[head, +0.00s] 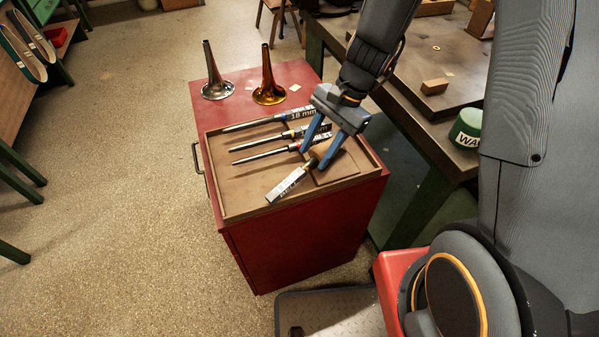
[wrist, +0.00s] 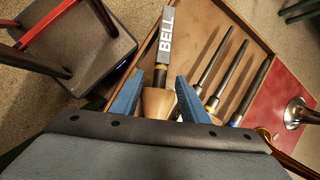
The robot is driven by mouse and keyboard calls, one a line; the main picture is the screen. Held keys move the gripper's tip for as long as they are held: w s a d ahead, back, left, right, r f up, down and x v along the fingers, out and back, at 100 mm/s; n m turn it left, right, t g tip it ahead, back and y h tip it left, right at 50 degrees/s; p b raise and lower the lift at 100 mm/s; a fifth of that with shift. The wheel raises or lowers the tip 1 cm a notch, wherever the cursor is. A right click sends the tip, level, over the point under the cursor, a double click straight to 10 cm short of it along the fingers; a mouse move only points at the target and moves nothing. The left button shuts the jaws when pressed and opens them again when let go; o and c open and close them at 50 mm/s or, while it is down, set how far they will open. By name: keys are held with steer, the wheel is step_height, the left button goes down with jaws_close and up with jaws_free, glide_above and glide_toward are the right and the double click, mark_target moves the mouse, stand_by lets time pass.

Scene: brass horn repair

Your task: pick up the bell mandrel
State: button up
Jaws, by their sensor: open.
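The bell mandrel lies in the shallow brown tray (head: 235,207) on the red cabinet. Its grey labelled bar (head: 288,186) points to the front left, and its wide wooden part (head: 337,170) lies under my gripper. In the wrist view the label on the bar (wrist: 167,40) reads BELL, and the wooden part (wrist: 157,104) shows between the blue fingers. My gripper (head: 313,159) is open, its fingers on either side of the mandrel near where bar and wood meet. I cannot tell whether they touch it.
Three slim steel mandrels (head: 262,152) with labelled ends lie behind it in the tray. A silver horn bell (head: 215,75) and a brass one (head: 268,80) stand at the cabinet's back.

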mark_target(311, 162)
steer(key=shift+x, duration=1.85)
steer(key=shift+w, duration=0.1)
jaws_close()
